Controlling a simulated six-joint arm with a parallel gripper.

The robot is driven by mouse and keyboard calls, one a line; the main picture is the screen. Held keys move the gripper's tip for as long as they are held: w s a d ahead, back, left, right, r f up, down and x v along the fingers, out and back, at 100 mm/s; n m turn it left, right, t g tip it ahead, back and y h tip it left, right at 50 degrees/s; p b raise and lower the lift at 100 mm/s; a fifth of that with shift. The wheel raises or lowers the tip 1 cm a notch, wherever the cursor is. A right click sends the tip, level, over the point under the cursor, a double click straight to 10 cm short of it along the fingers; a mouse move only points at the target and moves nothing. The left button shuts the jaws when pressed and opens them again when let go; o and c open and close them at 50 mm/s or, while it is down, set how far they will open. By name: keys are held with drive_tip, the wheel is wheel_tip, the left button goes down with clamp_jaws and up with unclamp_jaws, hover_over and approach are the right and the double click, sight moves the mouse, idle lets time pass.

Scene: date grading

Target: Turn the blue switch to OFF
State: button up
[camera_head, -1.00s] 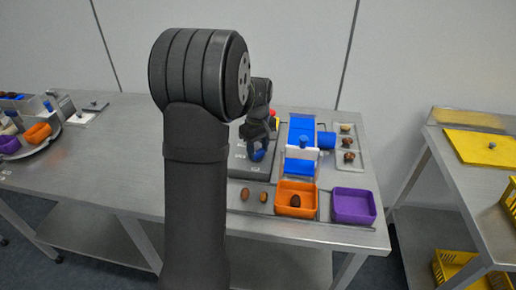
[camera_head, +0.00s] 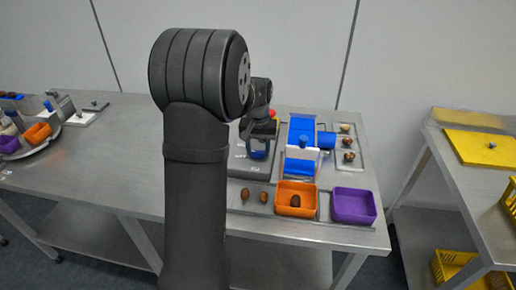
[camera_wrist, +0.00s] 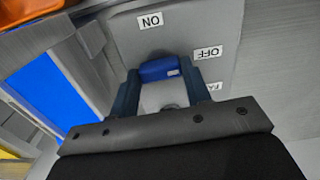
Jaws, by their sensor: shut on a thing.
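The blue switch (camera_wrist: 158,69) sits on a grey panel (camera_wrist: 185,30) between the fingers of my gripper (camera_wrist: 163,78) in the wrist view. My gripper is shut on it. A small pale mark shows at the switch's right end, on the side of the OFF label (camera_wrist: 208,53). The ON label (camera_wrist: 151,20) is above the switch; both labels read upside down. Which label the switch points to is hard to tell. In the head view my gripper (camera_head: 257,147) is over the panel, and the switch (camera_head: 257,155) shows small beneath it.
Right of the panel stand a blue conveyor (camera_head: 300,130), an orange bin (camera_head: 296,211) holding a date, and a purple bin (camera_head: 353,220). Dates lie at the front on the left and on a tray (camera_head: 361,147) at the right. My arm hides the table's middle.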

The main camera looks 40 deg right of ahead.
sight(258, 152)
drive_tip(key=shift+m, duration=0.4)
drive_tip(key=o, duration=1)
wheel_tip(258, 152, up, 18)
drive_tip(key=shift+f, duration=0.25)
drive_tip(key=shift+f, duration=0.1)
wheel_tip(258, 152, down, 17)
drive_tip(key=shift+f, duration=0.2)
idle(0.6)
